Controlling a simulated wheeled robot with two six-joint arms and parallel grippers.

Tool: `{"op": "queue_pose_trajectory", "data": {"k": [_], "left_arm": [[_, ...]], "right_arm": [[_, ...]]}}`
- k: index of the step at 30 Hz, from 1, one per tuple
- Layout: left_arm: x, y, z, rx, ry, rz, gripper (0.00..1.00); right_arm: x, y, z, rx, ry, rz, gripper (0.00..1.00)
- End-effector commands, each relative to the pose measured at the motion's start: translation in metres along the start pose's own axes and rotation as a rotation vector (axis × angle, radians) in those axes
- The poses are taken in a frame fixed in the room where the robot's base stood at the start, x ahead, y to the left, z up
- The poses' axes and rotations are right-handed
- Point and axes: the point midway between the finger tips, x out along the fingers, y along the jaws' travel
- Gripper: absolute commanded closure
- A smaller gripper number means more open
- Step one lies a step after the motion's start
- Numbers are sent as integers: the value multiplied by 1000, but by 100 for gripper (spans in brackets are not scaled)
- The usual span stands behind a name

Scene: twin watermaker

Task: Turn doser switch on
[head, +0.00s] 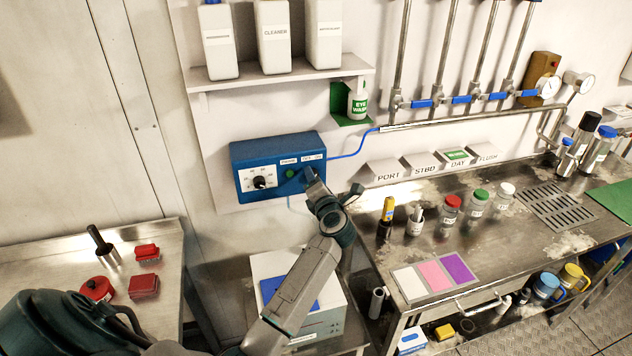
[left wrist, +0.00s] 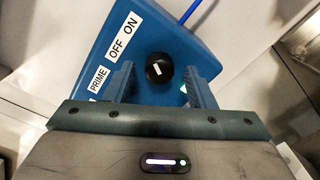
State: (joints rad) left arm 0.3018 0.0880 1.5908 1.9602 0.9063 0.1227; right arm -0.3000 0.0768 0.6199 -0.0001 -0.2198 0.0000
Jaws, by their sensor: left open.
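The doser is a blue box (head: 252,157) on the wall panel, with a dial at its left, a green light and labels along its right side. In the left wrist view the box (left wrist: 180,35) carries a black round switch knob (left wrist: 158,69) with a short white mark, beside the labels PRIME, OFF and ON. I cannot tell which label the mark points to. My left gripper (head: 313,181) is at the box's right end, hiding the knob in the head view. It is open, with its fingers on either side of the knob; contact is unclear. My right gripper is not in view.
A shelf (head: 285,78) with white bottles is above the doser. A blue tube (head: 355,150) leaves its right side. To the right, a metal bench (head: 420,245) carries small bottles and coloured cards. A white box (head: 325,300) stands below.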

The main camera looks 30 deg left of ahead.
Motion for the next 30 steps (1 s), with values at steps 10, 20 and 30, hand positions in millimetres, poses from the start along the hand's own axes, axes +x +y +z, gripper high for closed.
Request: {"op": "queue_pose_trajectory", "data": {"k": [10,20,30], "left_arm": [[-47,-6,-2,-6,0,-4,50],[-100,-3,-1,-2,1,-2,50],[-108,0,0,1,1,-1,50]], "right_arm": [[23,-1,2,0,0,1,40],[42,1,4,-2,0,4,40],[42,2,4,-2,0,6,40]]}}
